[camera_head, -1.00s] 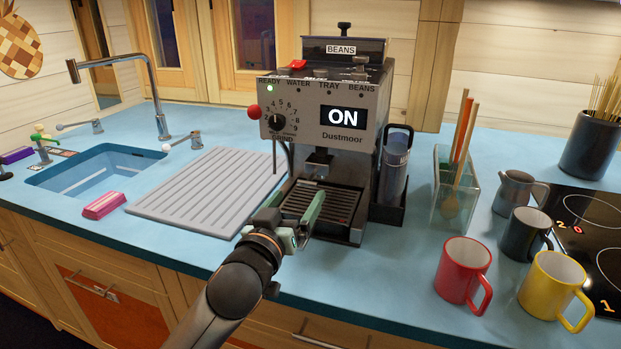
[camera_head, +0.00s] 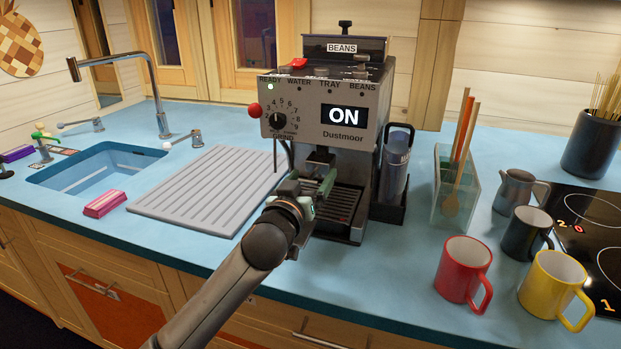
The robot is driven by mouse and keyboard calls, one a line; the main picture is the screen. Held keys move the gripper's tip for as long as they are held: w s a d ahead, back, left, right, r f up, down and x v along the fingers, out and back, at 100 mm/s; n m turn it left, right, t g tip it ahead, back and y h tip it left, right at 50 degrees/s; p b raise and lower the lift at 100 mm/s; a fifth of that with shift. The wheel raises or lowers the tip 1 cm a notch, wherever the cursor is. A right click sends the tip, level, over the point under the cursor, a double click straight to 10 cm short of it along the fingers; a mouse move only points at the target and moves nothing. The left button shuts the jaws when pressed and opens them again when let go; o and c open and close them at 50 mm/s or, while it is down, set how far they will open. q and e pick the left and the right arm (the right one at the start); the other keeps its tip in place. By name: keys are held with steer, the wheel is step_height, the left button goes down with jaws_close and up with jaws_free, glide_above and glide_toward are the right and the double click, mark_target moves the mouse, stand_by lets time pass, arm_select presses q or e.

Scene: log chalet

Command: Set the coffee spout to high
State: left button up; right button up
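The grey coffee machine (camera_head: 350,141) stands on the blue counter with its display reading ON. Its coffee spout (camera_head: 320,157) is a small metal block under the front, above the slatted drip tray (camera_head: 347,205). My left gripper (camera_head: 309,183) is in front of the machine, just below the spout and above the tray. Its green-tipped fingers are spread apart with nothing seen between them. I cannot tell whether a finger touches the spout. The gripper and arm hide part of the tray. My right gripper is not in view.
A ribbed drainboard (camera_head: 205,190) and the sink (camera_head: 100,168) lie to the left. A milk jug-like container (camera_head: 395,172) stands beside the machine. A glass utensil holder (camera_head: 455,190), a red mug (camera_head: 462,270) and a yellow mug (camera_head: 553,285) stand to the right.

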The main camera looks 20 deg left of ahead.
arm_select(q)
jaws_close()
stand_by(0.5)
